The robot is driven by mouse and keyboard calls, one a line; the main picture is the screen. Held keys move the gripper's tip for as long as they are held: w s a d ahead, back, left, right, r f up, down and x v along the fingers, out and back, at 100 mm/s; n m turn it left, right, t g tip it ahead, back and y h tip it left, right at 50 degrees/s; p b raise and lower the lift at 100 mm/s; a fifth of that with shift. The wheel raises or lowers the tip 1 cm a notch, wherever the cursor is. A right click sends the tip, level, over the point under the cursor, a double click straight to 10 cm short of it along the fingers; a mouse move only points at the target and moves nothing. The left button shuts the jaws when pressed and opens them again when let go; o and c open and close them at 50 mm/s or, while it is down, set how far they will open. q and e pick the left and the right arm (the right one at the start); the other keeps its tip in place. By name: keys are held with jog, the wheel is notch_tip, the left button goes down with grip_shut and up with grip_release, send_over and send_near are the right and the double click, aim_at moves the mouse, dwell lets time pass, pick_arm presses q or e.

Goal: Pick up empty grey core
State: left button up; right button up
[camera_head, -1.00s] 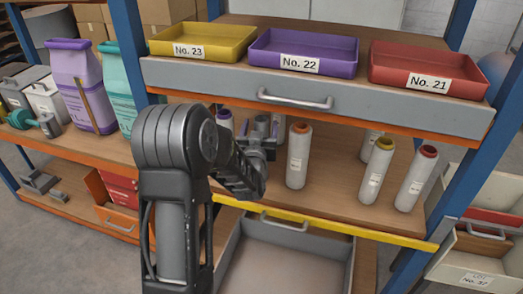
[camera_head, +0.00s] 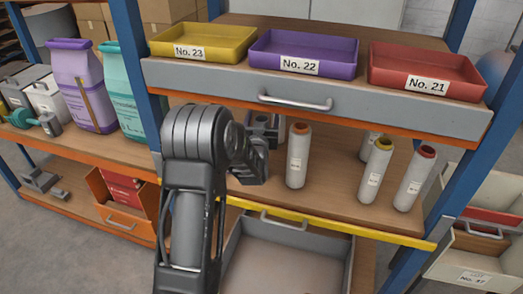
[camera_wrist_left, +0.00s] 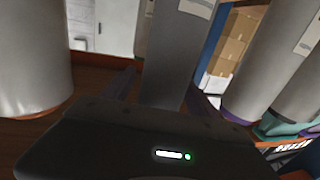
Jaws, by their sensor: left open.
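A plain grey core (camera_wrist_left: 172,55) stands in the middle of the left wrist view, between the two fingers of my left gripper (camera_wrist_left: 165,92). The fingers are apart, one on each side of it; I cannot tell whether either touches it. In the head view my left gripper (camera_head: 262,128) is over the middle shelf, left of a white roll with an orange top (camera_head: 298,156). The core there is mostly hidden by my gripper and arm. My right gripper is not in view.
White rolls with yellow (camera_head: 376,172) and red (camera_head: 414,180) tops stand to the right on the shelf (camera_head: 325,195). Large cylinders (camera_wrist_left: 30,60) flank the core closely in the wrist view. A grey drawer front (camera_head: 350,110) is above; an open drawer (camera_head: 290,265) is below.

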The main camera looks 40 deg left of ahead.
pick_arm(q)
jog(key=shift+c, duration=0.2)
grip_shut()
dwell(0.6)
